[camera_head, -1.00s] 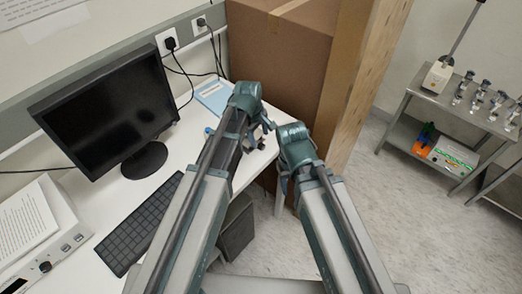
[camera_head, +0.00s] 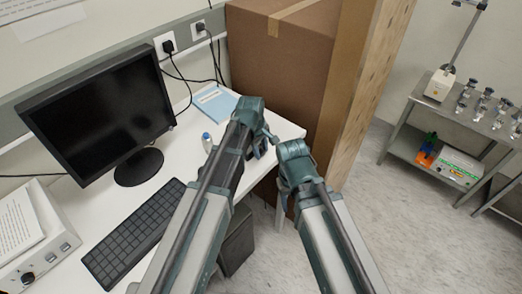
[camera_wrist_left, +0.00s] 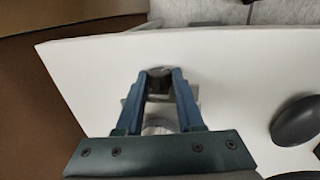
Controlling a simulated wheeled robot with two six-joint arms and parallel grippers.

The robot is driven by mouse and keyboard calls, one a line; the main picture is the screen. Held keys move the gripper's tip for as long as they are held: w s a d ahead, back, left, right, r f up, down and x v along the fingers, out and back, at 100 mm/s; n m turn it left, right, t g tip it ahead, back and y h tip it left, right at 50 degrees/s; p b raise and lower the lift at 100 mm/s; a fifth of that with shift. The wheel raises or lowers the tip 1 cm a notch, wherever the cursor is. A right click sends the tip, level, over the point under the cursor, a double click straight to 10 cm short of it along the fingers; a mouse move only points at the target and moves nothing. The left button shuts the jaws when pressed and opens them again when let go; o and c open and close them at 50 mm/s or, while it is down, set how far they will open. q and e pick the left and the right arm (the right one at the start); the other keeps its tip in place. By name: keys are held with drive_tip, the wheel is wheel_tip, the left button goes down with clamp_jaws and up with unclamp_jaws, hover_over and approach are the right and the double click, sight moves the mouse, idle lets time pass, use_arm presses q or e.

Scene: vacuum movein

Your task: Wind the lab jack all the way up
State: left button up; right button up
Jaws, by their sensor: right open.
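My left gripper (camera_head: 262,146) is over the far right end of the white desk, seen mostly from behind its wrist. In the left wrist view its two blue fingers (camera_wrist_left: 162,78) stand on either side of a small dark knob-like part (camera_wrist_left: 160,84). I cannot tell if they grip it. Grey metal pieces show beside and below the fingers, perhaps the lab jack, mostly covered by the gripper. In the head view my arm hides that spot. My right gripper (camera_head: 286,180) is open, lower and to the right, just off the desk edge.
A large cardboard box (camera_head: 280,65) stands behind. A metal cart (camera_head: 455,115) is at right, with open floor before it.

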use_arm(q)
clamp_jaws()
drive_tip(key=shift+w+d+g+y, duration=0.25)
drive_tip(key=shift+w+g+y, duration=0.25)
drive_tip(key=shift+g, duration=0.2)
drive_tip(key=shift+w+d+f+g+y, duration=0.1)
drive_tip(key=shift+g+y, duration=0.5)
drive_tip(key=shift+g, duration=0.2)
drive_tip(key=shift+g+y+b, duration=0.3)
drive_tip(key=shift+g+y, duration=0.1)
drive_tip(key=shift+g, duration=0.2)
drive_tip(key=shift+s, duration=0.2)
drive_tip(key=o, duration=0.7)
unclamp_jaws()
drive_tip(key=shift+r, duration=0.25)
